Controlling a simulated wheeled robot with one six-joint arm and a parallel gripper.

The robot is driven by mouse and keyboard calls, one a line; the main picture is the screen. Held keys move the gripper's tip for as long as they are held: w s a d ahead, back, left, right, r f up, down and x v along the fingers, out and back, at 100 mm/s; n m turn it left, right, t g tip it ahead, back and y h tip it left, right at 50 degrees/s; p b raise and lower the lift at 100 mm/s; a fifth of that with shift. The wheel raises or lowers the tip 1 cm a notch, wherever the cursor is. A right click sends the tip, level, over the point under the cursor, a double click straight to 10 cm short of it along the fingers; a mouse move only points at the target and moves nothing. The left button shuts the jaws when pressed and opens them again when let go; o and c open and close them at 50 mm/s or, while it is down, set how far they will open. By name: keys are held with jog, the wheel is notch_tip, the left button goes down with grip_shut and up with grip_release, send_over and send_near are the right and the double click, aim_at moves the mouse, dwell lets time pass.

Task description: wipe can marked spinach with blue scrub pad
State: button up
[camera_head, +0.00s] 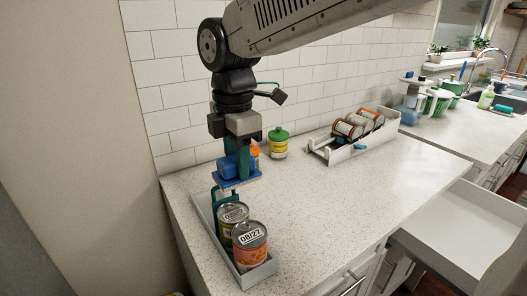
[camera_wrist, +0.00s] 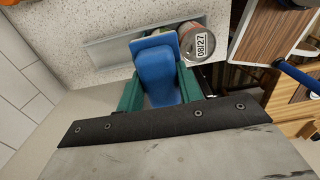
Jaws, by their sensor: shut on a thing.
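My gripper (camera_head: 241,160) has teal fingers and is shut on the blue scrub pad (camera_head: 232,172), held above the back end of a grey tray (camera_head: 262,273). In the wrist view the scrub pad (camera_wrist: 158,72) sits between both fingers, with a paler flat face at its far end. Two cans stand upright in the tray: a green-labelled can (camera_head: 231,228) behind and an orange-labelled can (camera_head: 250,255) in front. Both lids are stamped 08/27. I cannot read the word spinach on either label. The wrist view shows one can (camera_wrist: 200,45) close beside the pad; contact is unclear.
A yellow jar with a green lid (camera_head: 279,146) stands near the tiled wall. A white rack (camera_head: 340,152) with several cans lying on their sides is farther right. The countertop's middle (camera_head: 320,190) is clear. An open white drawer (camera_head: 470,235) juts out at lower right.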

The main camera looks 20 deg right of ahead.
aim_at(240, 182)
jog(key=shift+d+f, duration=0.15)
jog(key=shift+d, duration=0.05)
jog(key=shift+f, duration=3.8)
jog(key=shift+s+a, duration=0.15)
jog(key=shift+a, duration=0.4)
jog(key=shift+s+a, duration=0.15)
jog(key=shift+a, duration=0.4)
jog(key=shift+s+a+r, duration=0.1)
jog(key=shift+s+a, duration=0.15)
jog(key=shift+a, duration=0.45)
jog(key=shift+w+d, duration=0.3)
jog(key=shift+d, duration=0.65)
jog(key=shift+w+d, duration=0.25)
jog(key=shift+d, duration=0.65)
notch_tip(240, 182, up, 2)
jog(key=shift+a+r, duration=0.1)
jog(key=shift+r, duration=2.8)
